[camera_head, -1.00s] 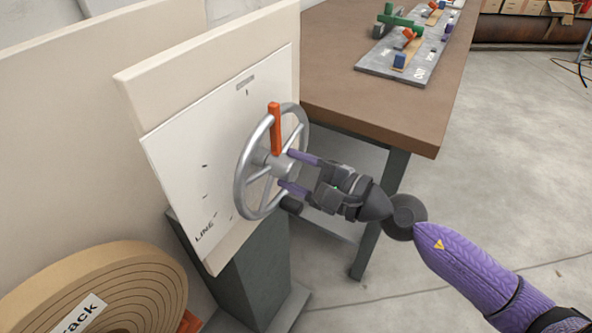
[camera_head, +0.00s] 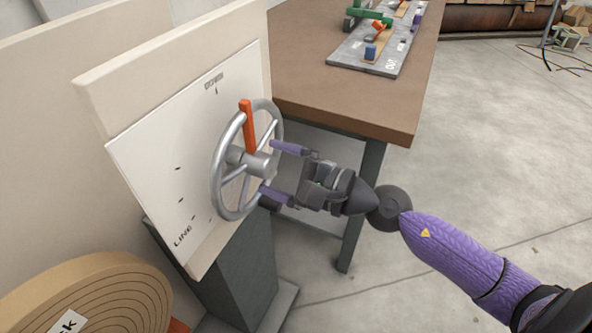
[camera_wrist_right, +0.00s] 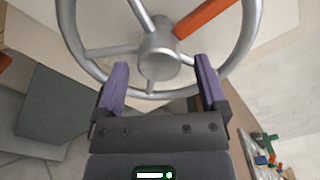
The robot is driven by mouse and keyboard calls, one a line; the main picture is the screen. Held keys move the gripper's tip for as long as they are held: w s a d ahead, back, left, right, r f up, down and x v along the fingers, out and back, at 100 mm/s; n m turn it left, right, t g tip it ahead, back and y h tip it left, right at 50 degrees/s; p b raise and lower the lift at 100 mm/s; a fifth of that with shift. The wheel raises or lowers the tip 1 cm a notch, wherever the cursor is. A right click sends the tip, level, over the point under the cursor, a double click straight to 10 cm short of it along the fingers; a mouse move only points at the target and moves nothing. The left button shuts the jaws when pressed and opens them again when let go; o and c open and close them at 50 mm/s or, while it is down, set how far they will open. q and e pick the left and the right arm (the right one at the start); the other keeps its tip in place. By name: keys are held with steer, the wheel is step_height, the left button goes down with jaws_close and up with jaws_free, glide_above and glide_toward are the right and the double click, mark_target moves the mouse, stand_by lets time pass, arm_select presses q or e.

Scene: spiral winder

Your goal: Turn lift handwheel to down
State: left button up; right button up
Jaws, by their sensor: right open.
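The lift handwheel (camera_head: 219,186) is a silver spoked wheel on a white panel (camera_head: 160,160). Its orange spoke (camera_head: 247,124) points up toward the panel's top mark, whose lettering is too small to read surely; "LINE" is at lower left. My right gripper (camera_head: 276,170) is open in front of the wheel's right side, its purple fingers apart. In the right wrist view the fingers (camera_wrist_right: 160,85) are spread on either side of a lower spoke below the hub (camera_wrist_right: 158,55), with the rim crossing behind. I cannot tell whether they touch the wheel. My left gripper is not in view.
A brown table (camera_head: 340,105) with a grey board (camera_head: 375,50) of small parts stands behind and right of the panel. A coiled tan roll (camera_head: 95,295) is at lower left. A dark pedestal (camera_head: 240,270) is under the panel. Open floor lies at right.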

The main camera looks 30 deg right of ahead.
steer(key=b+v, duration=0.2)
steer(key=v, duration=0.7)
